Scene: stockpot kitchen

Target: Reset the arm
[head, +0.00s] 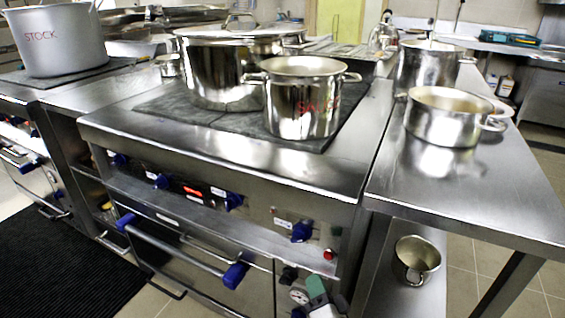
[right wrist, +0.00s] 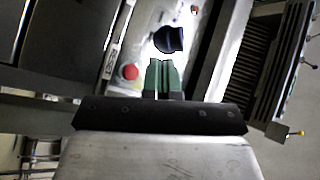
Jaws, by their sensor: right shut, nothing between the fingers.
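My right gripper (head: 316,290) shows at the bottom edge of the head view, low in front of the stove's front panel, right of the oven handle. In the right wrist view its two green fingers (right wrist: 161,76) are together, shut and empty. Beyond the fingertips in that view are a dark knob (right wrist: 169,39) and a red button (right wrist: 130,72) on the panel. I cannot tell the exact gap between fingertips and panel. My left gripper is not in view.
The stove (head: 210,165) bears a SAUCE pot (head: 300,112) and a larger pot (head: 222,78). A STOCK pot (head: 60,45) stands at left. An open pot (head: 440,122) is on the right steel counter (head: 460,190), and a small pot (head: 415,262) below it.

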